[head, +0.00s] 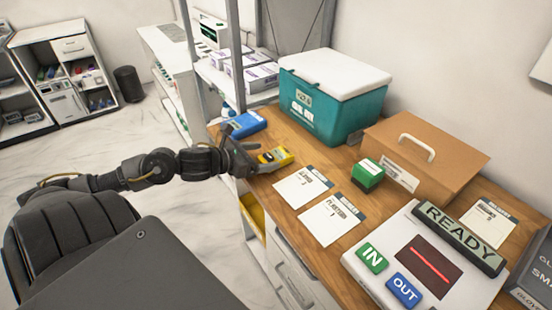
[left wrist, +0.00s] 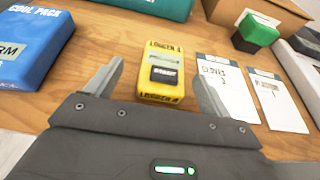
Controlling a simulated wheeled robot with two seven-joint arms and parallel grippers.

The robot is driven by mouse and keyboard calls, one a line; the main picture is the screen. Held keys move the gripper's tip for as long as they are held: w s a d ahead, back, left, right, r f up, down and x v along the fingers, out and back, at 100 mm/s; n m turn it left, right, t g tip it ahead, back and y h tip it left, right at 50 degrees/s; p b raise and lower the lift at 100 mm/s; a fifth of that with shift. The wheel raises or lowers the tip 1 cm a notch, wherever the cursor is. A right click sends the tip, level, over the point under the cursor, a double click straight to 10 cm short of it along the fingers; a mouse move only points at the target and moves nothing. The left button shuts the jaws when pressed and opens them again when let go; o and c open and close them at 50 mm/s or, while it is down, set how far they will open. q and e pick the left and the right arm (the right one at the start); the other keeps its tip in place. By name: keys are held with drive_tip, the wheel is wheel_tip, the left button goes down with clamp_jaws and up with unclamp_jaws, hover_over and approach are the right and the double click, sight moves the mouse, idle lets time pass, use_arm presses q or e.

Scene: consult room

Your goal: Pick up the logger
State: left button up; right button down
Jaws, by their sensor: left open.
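The logger is a small yellow box with a dark screen, and its label reads "LOGGER"; it lies on the wooden counter in the head view (head: 275,158). It also shows in the left wrist view (left wrist: 162,72), lying between and a little beyond the fingertips. My left gripper (head: 250,160) is open and empty beside the logger, low over the counter; in the left wrist view its two fingers (left wrist: 157,85) stand apart on either side of the logger's near end. I cannot tell whether a finger touches it. My right gripper is not in view.
A blue cool pack (head: 243,124) lies left of the logger. Labelled cards (head: 303,187) lie to its right, with a green block (head: 367,174) beyond. A teal cooler box (head: 333,100) and a cardboard box (head: 425,150) stand behind. A scanner panel (head: 425,262) is at the front right.

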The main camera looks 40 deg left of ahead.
sight(276, 155)
use_arm(q)
drive_tip(key=shift+w, duration=0.1)
drive_tip(key=shift+w+d, duration=0.2)
drive_tip(key=shift+w, duration=0.1)
drive_tip(key=p+x, duration=0.1)
drive_tip(key=x, duration=0.2)
drive_tip(key=shift+d+f+p, duration=0.2)
drive_tip(key=shift+p, duration=0.1)
drive_tip(key=shift+w+d+f, duration=0.2)
drive_tip(key=shift+w+f, duration=0.15)
drive_tip(key=shift+w, duration=0.15)
drive_tip(key=shift+c, duration=1.2)
drive_tip(key=c, duration=0.9)
